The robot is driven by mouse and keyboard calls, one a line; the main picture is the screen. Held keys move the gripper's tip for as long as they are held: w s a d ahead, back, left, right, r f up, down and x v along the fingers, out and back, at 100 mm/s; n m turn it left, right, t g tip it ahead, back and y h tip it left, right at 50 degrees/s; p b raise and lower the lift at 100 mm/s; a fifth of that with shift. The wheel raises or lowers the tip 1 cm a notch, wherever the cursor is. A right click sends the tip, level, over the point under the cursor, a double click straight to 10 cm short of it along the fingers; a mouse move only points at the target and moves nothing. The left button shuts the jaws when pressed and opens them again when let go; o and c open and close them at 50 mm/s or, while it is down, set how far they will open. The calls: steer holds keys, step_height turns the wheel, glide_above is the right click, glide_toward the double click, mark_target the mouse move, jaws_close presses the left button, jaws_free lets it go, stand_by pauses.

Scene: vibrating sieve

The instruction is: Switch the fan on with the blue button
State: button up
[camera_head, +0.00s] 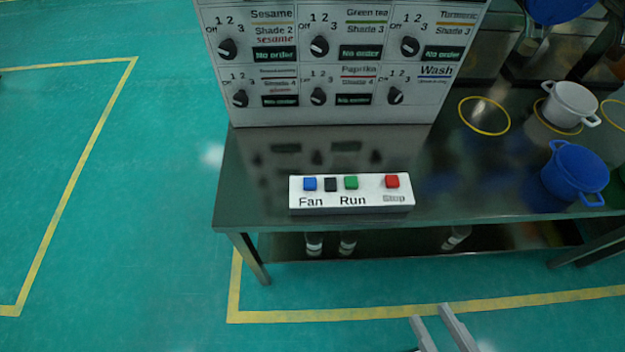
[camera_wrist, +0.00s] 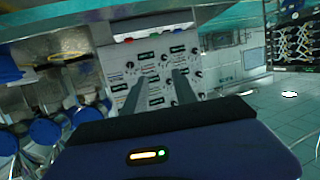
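A white button box (camera_head: 335,201) lies on the front left part of the dark metal table. The blue button (camera_head: 310,184) is at its left end above the word "Fan", with a black button (camera_head: 331,184) beside it. A green button (camera_head: 351,182) sits above "Run" and a red button (camera_head: 392,181) is at the right end. My gripper (camera_head: 430,310) is at the bottom of the head view, in front of and below the table edge, apart from the box. Its two fingers stand apart with nothing between them; they also show in the wrist view (camera_wrist: 158,80).
A panel with several black knobs (camera_head: 340,75) stands behind the box. A blue pot (camera_head: 575,173) and a white pot (camera_head: 570,104) stand on the table's right side. The table's front edge (camera_head: 420,222) lies between my gripper and the box. The floor at left is clear.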

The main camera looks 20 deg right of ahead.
stand_by(0.3)
jaws_close()
stand_by(1.6)
